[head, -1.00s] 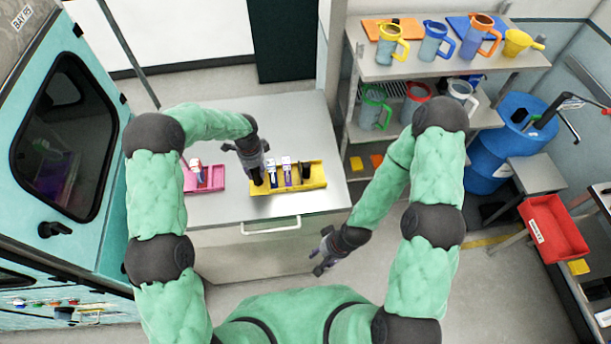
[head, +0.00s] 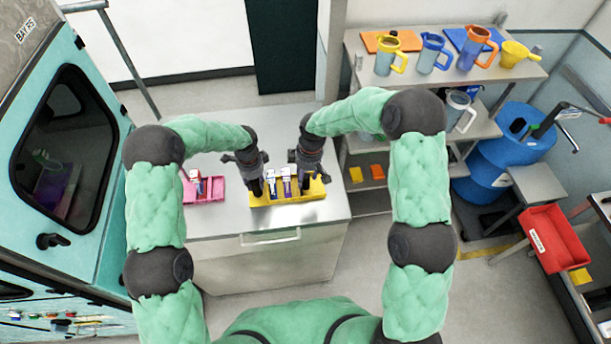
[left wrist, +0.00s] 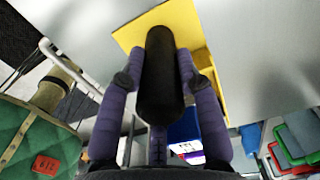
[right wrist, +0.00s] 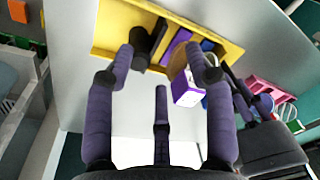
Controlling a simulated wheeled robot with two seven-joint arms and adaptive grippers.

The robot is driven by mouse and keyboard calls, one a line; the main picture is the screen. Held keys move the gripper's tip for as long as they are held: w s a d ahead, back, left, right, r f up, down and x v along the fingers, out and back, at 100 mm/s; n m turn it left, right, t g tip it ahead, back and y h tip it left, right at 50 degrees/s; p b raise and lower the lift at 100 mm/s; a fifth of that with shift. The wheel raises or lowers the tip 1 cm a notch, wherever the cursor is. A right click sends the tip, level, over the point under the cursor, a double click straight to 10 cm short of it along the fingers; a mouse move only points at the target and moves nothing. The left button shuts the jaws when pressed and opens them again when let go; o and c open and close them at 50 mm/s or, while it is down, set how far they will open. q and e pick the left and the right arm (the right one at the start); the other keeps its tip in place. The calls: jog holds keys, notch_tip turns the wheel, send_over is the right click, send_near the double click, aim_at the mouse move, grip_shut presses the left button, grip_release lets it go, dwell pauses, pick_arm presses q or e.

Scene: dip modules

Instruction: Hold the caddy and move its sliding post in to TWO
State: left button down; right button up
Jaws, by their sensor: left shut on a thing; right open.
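The yellow caddy (head: 290,200) stands on the grey worktop and holds small blue, white and purple boxes (head: 285,180). My left gripper (head: 257,191) is at its left end, shut on a black upright post (left wrist: 163,75) that fills the space between its fingers in the left wrist view. My right gripper (head: 307,187) is low over the caddy's right part, fingers apart. In the right wrist view, a dark post (right wrist: 146,48) stands between the open right fingers, nearer the left one; contact cannot be told. No TWO mark is readable.
A pink tray (head: 217,190) with a small item stands left of the caddy. A shelf (head: 445,62) with coloured jugs stands to the right, beyond it a blue drum (head: 490,165). The worktop's front strip (head: 225,222) is clear.

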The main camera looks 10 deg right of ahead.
aim_at(306, 175)
jog(key=w+r+n+h, duration=0.1)
jog(key=w+r, duration=0.2)
jog(key=r, duration=0.3)
jog(key=f, duration=1.2)
jog(key=shift+w+d, duration=0.15)
jog(key=shift+d, duration=0.25)
grip_shut()
